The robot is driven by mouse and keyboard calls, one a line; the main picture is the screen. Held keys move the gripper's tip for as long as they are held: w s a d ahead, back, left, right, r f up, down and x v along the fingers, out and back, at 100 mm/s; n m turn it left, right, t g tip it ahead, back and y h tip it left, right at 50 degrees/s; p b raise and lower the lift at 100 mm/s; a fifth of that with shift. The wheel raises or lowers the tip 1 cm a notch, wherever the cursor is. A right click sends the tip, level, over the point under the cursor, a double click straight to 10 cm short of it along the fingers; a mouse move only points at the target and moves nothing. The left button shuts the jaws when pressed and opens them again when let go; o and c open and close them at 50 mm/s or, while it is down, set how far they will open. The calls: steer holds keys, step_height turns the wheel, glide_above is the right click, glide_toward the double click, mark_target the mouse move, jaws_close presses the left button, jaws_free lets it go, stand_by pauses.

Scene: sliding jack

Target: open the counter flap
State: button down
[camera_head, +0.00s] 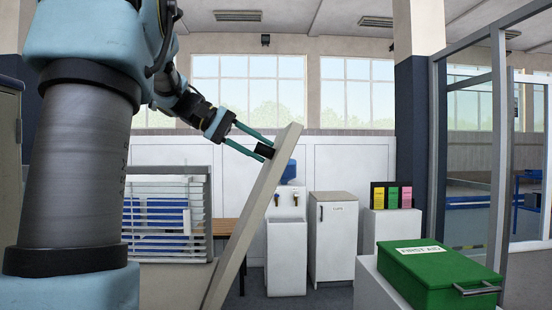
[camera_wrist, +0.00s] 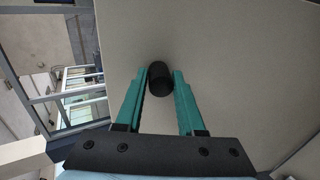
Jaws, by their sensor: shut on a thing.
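The counter flap (camera_head: 255,215) is a pale, thick panel that stands steeply tilted in the head view, its upper end leaning right. It also fills much of the wrist view (camera_wrist: 230,60). A short black cylindrical knob (camera_wrist: 160,80) sticks out from its face; it shows near the flap's upper end in the head view (camera_head: 265,151). My gripper (camera_wrist: 160,88) has its two teal fingers on either side of the knob and is shut on it. In the head view my gripper (camera_head: 262,150) reaches in from the upper left. The flap's lower end is cut off by the frame.
A green first aid box (camera_head: 440,268) sits on a white surface at the lower right. A slatted blind (camera_head: 165,218) stands left of the flap. A white water dispenser (camera_head: 287,245) and a small white fridge (camera_head: 333,235) stand behind. A metal-framed glass partition (camera_head: 498,130) is on the right.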

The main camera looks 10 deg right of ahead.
steer(key=shift+w+a+r, duration=0.1)
steer(key=shift+a+r, duration=0.05)
steer(key=shift+a, duration=0.65)
steer(key=c, duration=0.6)
jaws_free()
steer(key=b+v, duration=0.1)
steer(key=v, duration=0.9)
steer(key=shift+w+a+r+b, duration=0.1)
steer(key=shift+a+r+b, duration=0.15)
steer(key=shift+a+b, duration=0.1)
